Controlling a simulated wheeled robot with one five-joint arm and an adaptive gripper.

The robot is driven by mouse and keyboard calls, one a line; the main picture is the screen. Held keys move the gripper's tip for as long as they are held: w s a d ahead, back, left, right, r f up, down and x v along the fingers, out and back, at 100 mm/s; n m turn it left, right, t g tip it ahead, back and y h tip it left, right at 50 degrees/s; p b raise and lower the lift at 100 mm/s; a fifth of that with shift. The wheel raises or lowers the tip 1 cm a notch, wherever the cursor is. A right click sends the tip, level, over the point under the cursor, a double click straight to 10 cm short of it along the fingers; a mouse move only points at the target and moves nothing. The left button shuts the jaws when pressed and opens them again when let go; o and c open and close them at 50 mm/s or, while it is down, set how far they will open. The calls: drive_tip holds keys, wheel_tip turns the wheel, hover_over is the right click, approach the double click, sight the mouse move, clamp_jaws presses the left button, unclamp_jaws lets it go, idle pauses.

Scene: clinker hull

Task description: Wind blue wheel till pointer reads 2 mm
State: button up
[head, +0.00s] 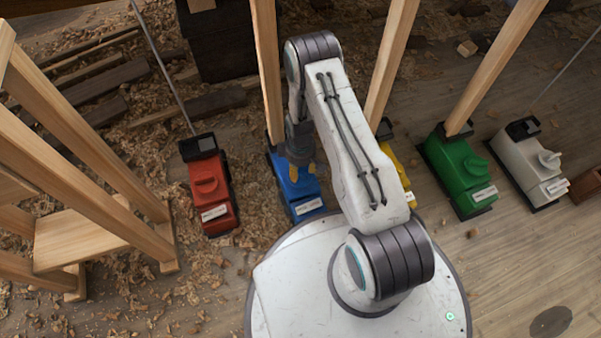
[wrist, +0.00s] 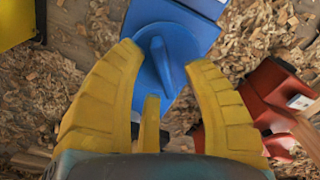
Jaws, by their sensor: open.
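The blue unit (head: 303,191) stands on the floor just beyond my base, with a white label on its near end. In the wrist view its blue wheel (wrist: 178,62), a round disc with a raised bar handle, lies ahead between my fingers. My gripper (head: 303,172) is above the blue unit and hides part of it in the head view. In the wrist view my gripper (wrist: 163,60) has its yellow fingers spread on both sides of the wheel; I cannot tell whether they touch it. No pointer or scale can be read.
A red unit (head: 208,190) stands left of the blue one. A yellow unit (head: 400,172), partly behind my arm, a green unit (head: 458,170) and a white unit (head: 530,160) stand to the right. Wooden props rise around them. A wooden trestle (head: 85,230) stands at left. Shavings litter the floor.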

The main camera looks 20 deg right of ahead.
drive_tip(key=shift+f, duration=0.8)
clamp_jaws()
